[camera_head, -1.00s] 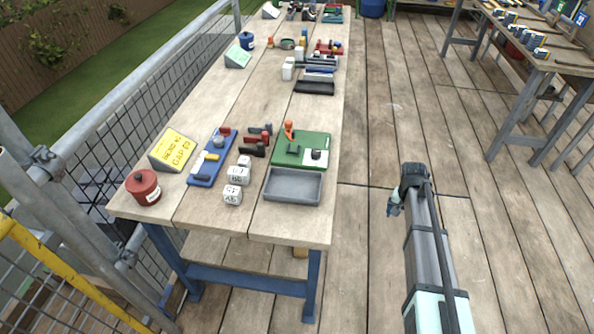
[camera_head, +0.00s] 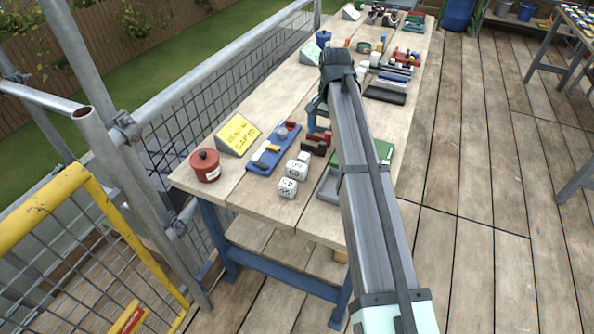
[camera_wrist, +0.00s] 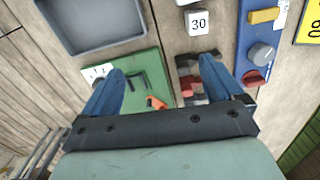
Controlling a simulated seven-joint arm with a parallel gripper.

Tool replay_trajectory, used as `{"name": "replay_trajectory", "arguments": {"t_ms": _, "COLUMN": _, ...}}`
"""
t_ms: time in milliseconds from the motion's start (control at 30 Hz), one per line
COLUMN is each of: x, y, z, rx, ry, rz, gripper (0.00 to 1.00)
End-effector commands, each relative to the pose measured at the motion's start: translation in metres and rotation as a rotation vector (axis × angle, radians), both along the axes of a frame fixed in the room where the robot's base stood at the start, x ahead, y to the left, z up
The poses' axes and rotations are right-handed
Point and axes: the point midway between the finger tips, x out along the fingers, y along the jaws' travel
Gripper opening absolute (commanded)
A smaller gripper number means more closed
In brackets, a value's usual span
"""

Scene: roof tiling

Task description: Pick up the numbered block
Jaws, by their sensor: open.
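White numbered blocks sit near the front of the table in the head view: one (camera_head: 288,187) nearest the edge and one (camera_head: 297,169) just behind it. In the wrist view, a white block marked 30 (camera_wrist: 196,22) lies at the top, beyond my fingertips. Another white block is cut off at the top edge. My gripper (camera_wrist: 160,80) is open and empty, with blue fingers spread wide above the table. In the head view it (camera_head: 317,113) is partly hidden by my arm, above the table behind the blocks.
A grey tray (camera_wrist: 95,20) and green board (camera_wrist: 147,95) with small tools lie beside the blocks. Red and dark pieces (camera_wrist: 190,86) lie below the fingers. A blue holder (camera_head: 274,150), yellow sign (camera_head: 237,134) and red pot (camera_head: 205,166) stand left.

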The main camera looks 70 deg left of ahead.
Motion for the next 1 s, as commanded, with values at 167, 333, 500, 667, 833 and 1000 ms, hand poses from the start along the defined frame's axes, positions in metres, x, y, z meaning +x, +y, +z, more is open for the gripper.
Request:
{"name": "replay_trajectory", "arguments": {"t_ms": 167, "x": -0.064, "y": 0.010, "z": 0.020, "rx": -0.043, "ry": 0.055, "rz": 0.056, "gripper": 0.94}}
{"name": "replay_trajectory", "arguments": {"t_ms": 333, "x": -0.086, "y": 0.011, "z": 0.026, "rx": -0.062, "ry": 0.075, "rz": 0.074, "gripper": 0.94}}
{"name": "replay_trajectory", "arguments": {"t_ms": 500, "x": -0.088, "y": 0.009, "z": 0.015, "rx": -0.065, "ry": 0.077, "rz": 0.075, "gripper": 0.94}}
{"name": "replay_trajectory", "arguments": {"t_ms": 667, "x": -0.090, "y": 0.006, "z": -0.008, "rx": -0.065, "ry": 0.077, "rz": 0.075, "gripper": 0.94}}
{"name": "replay_trajectory", "arguments": {"t_ms": 833, "x": -0.092, "y": 0.004, "z": -0.037, "rx": -0.065, "ry": 0.077, "rz": 0.074, "gripper": 0.94}}
{"name": "replay_trajectory", "arguments": {"t_ms": 1000, "x": -0.093, "y": 0.003, "z": -0.057, "rx": -0.063, "ry": 0.076, "rz": 0.074, "gripper": 0.94}}
